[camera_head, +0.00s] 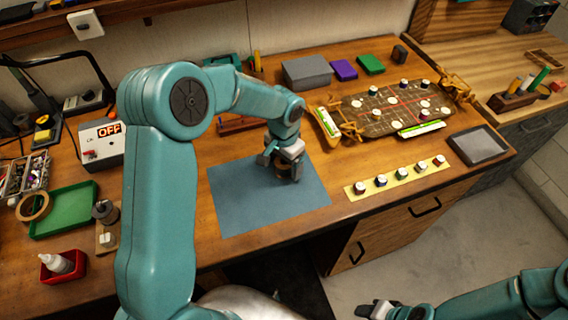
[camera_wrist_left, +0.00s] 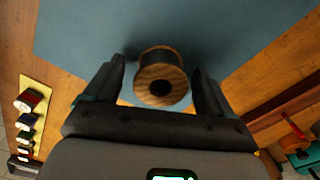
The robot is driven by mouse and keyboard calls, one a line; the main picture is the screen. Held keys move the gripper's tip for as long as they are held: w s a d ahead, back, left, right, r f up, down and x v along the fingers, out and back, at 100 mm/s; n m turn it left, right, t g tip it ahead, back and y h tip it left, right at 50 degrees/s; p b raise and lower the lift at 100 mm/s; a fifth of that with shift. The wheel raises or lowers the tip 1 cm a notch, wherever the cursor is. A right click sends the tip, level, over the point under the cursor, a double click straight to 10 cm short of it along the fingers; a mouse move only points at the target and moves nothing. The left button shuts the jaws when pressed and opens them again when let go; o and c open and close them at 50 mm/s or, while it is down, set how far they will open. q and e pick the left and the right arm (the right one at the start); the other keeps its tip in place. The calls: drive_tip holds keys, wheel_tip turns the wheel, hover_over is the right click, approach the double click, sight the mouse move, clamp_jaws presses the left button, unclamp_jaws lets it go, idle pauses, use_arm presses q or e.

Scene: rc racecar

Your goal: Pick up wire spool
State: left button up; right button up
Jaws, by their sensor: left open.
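The wire spool (camera_wrist_left: 162,74) has wooden flanges and a dark winding. In the left wrist view it sits between the two fingers of my open left gripper (camera_wrist_left: 159,70), with a gap showing on each side. In the head view my left gripper (camera_head: 282,165) is low over the blue mat (camera_head: 235,207) and hides most of the spool. My right gripper (camera_head: 378,310) shows at the bottom edge, away from the bench; its jaw opening is unclear.
A yellow strip (camera_head: 361,190) with several small pots lies right of the mat. A racecar chassis (camera_head: 380,108) stands behind it. A green tray (camera_head: 68,208), a red dish (camera_head: 50,273) and a dark spool (camera_head: 104,211) are at the left. The mat is otherwise clear.

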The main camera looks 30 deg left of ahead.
use_arm(q)
drive_tip(key=shift+w+a+f, duration=0.1)
drive_tip(key=shift+w, duration=0.05)
drive_tip(key=shift+w+f, duration=0.1)
drive_tip(key=c, duration=0.9)
drive_tip(key=shift+s+r, duration=0.2)
drive_tip(key=shift+c, duration=1)
drive_tip(key=shift+w, duration=0.2)
